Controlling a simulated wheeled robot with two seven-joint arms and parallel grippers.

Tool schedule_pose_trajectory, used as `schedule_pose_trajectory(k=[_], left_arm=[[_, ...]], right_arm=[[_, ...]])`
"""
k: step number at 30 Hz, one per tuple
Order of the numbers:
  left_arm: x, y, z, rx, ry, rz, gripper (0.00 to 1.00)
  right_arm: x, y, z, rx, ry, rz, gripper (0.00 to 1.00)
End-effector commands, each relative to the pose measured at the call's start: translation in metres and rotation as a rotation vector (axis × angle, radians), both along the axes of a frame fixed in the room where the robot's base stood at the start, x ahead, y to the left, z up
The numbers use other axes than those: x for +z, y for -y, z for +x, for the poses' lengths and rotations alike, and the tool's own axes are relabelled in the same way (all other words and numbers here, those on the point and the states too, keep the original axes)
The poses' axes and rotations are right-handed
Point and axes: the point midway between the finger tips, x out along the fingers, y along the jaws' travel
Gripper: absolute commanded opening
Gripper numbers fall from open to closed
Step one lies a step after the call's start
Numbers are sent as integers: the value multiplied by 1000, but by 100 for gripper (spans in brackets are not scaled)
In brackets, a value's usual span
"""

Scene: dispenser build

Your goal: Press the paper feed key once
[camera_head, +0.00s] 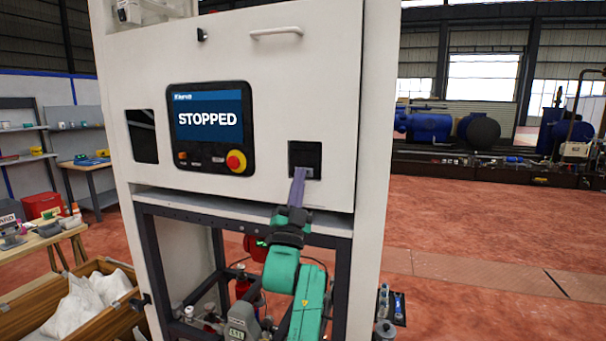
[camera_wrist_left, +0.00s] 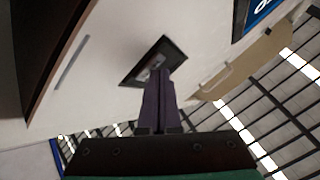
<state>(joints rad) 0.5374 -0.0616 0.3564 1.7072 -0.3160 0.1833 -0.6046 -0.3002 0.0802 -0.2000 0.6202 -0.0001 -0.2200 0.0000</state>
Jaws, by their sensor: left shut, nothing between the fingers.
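A white machine cabinet (camera_head: 270,95) carries a dark panel with a screen (camera_head: 209,117) reading "STOPPED". Under the screen are small keys (camera_head: 196,162), too small to read, and a red knob on yellow (camera_head: 236,161). To their right is a square dark recess (camera_head: 309,155); it also shows in the wrist view (camera_wrist_left: 172,52), with a light grey part inside. I cannot tell which part is the paper feed key. My left gripper (camera_head: 299,171) is shut and empty; its purple fingertips (camera_wrist_left: 159,73) overlap the recess's lower edge. Contact cannot be told. My right gripper is out of view.
A white handle (camera_head: 276,32) sticks out above the recess. A dark opening (camera_head: 142,136) lies left of the screen. Below is a dark frame (camera_head: 342,285) with equipment inside. A wooden crate with white sacks (camera_head: 85,300) stands at lower left. The red floor at right is mostly clear.

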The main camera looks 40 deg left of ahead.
Motion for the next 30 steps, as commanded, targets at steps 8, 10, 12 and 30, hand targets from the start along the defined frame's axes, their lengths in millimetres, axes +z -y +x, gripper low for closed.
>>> schedule_pose_trajectory(k=[8,10,12,30], left_arm=[[0,3,-9,-1,2,0,0],[-1,5,-13,-1,-1,-1,0],[-1,5,-15,-1,0,-1,0],[-1,15,-43,-1,0,0,0]], right_arm=[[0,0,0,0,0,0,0],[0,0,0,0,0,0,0],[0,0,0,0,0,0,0],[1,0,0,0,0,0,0]])
